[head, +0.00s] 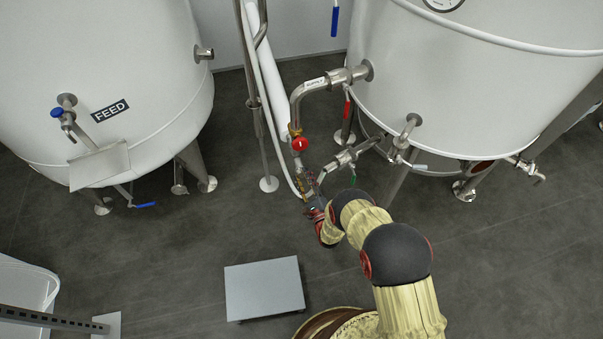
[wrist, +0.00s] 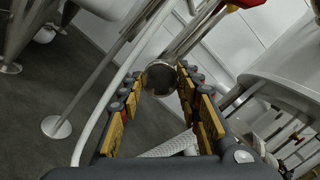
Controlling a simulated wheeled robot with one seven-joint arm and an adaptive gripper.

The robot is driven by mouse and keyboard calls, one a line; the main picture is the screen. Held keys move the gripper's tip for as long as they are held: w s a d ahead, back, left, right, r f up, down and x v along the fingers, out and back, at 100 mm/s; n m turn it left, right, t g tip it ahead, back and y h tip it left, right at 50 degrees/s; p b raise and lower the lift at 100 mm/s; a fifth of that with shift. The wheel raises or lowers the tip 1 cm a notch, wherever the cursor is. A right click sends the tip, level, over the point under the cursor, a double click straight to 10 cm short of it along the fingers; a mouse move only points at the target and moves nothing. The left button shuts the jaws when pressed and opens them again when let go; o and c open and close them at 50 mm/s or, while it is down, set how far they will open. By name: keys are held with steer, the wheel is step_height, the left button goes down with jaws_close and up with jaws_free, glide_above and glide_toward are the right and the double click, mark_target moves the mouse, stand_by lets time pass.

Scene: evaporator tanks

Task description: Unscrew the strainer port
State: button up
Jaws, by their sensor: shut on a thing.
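The strainer port shows in the wrist view as a round metal end (wrist: 160,77) between the yellow-padded fingers. My gripper (wrist: 160,92) is shut on it, with one finger on each side. In the head view my gripper (head: 309,184) is at the lower end of the vertical pipe, below a red-handled valve (head: 299,144). The port itself is mostly hidden there by the fingers and wrist.
The right tank (head: 470,85) and its pipe fitting (head: 345,157) stand close to my arm. Thin vertical pipes (head: 262,110) rise just left of the gripper. The FEED tank (head: 100,70) is at far left.

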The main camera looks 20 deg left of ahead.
steer(key=shift+s+f, duration=0.1)
jaws_close()
steer(key=n+g, duration=0.1)
steer(key=n, duration=0.4)
steer(key=shift+n, duration=0.3)
steer(key=shift+n, duration=0.6)
steer(key=n+g, duration=0.1)
steer(key=n, duration=0.3)
steer(key=shift+s+p, duration=0.1)
steer(key=shift+p, duration=0.2)
steer(key=n+h, duration=0.1)
steer(key=n, duration=0.3)
steer(key=shift+n, duration=0.4)
